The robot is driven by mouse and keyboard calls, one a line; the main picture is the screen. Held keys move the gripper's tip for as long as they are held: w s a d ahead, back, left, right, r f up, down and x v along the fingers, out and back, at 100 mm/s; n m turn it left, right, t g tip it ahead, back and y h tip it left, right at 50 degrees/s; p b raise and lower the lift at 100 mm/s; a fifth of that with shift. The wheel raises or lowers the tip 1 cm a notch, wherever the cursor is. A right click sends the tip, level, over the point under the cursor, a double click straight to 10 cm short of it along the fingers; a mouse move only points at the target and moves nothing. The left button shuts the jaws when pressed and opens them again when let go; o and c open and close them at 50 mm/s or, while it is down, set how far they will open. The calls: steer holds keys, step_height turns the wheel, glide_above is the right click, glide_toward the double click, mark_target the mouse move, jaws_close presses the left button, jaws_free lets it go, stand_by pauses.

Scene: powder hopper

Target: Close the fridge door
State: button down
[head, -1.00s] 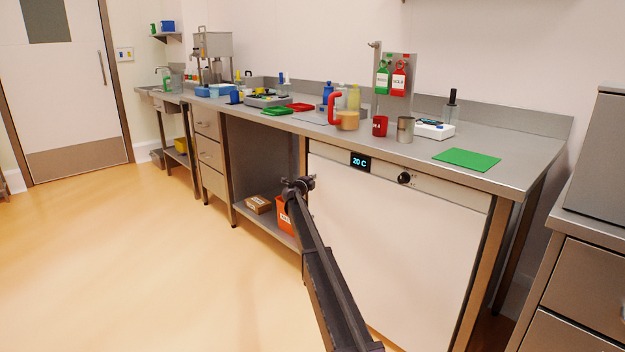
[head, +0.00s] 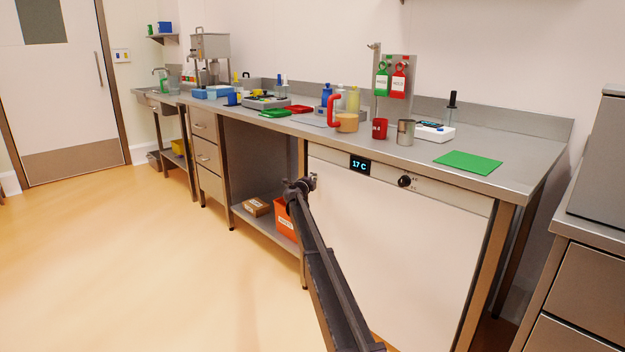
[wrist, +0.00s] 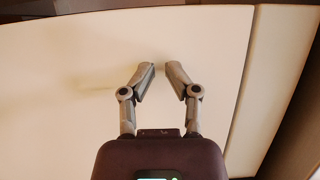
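The fridge door (head: 400,235) is the white panel under the right half of the steel counter. It looks flush or nearly flush with its frame; I cannot tell if it is fully shut. My gripper (head: 312,182) is by the door's upper left edge, near a small metal piece that may be the handle. In the wrist view the white door face (wrist: 60,90) fills most of the picture. My gripper's fingers (wrist: 162,72) stand in front of it with a narrow gap and nothing visible between them.
An open shelf left of the fridge holds an orange box (head: 285,220) and a cardboard box (head: 257,206). Cups, a red-handled item and a green mat (head: 468,162) stand on the counter. A steel drawer unit (head: 580,290) is at the right. Floor at left is clear.

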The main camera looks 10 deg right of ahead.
steer(key=s+a, duration=0.8)
steer(key=a, duration=0.3)
steer(key=shift+s+a, duration=0.15)
steer(key=shift+a, duration=0.2)
steer(key=shift+s+r, duration=0.1)
steer(key=shift+s, duration=0.05)
